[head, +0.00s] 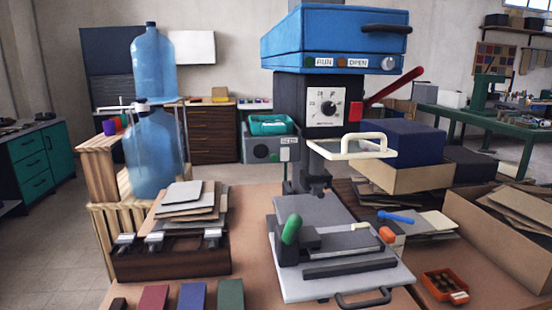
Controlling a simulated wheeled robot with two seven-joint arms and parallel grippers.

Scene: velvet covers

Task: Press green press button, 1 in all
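A press with a blue head (335,35) stands at the centre of the table. On the front band of its head, a small round green button (310,62) sits just left of the label RUN. A small brownish button (342,62) sits left of the label OPEN. I cannot tell whether the green button is pressed in. Neither of my grippers is in the head view.
A clear guard with a cream handle (352,147) juts out below the press head. The press bed (350,285) carries a green-handled clamp (291,229). Left is a dark wooden box (175,264) near stacked boards (187,205). Right are an orange tray (444,286) and a cardboard box (500,230).

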